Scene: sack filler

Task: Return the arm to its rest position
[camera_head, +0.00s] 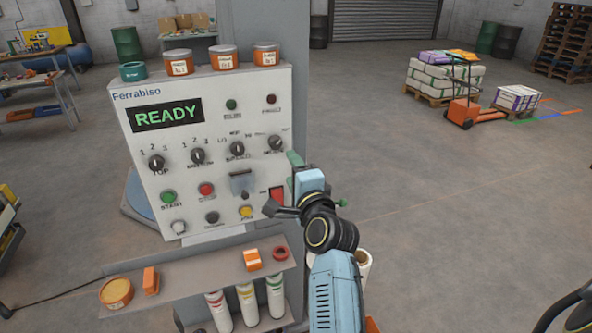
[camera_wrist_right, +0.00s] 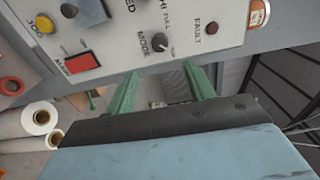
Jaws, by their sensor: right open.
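My right arm (camera_head: 332,285) reaches up from the lower right in the head view, light blue with a black wrist. Its gripper (camera_head: 312,181) is at the right edge of the Ferrabiso control panel (camera_head: 215,125), beside the red switch (camera_head: 277,196). In the right wrist view the two green fingers of the gripper (camera_wrist_right: 161,75) stand wide apart with nothing between them. The panel (camera_wrist_right: 190,12) with its MODE knob (camera_wrist_right: 160,42) lies beyond the fingertips. I cannot tell if a finger touches the panel. My left gripper is out of view.
The panel's display (camera_head: 167,114) reads READY. Several small tubs stand on its top. A shelf (camera_head: 205,275) below holds an orange tub (camera_head: 116,292), orange blocks and a red ring (camera_head: 280,253). White rolls (camera_wrist_right: 40,117) are near the gripper. Open floor (camera_head: 450,200) lies to the right.

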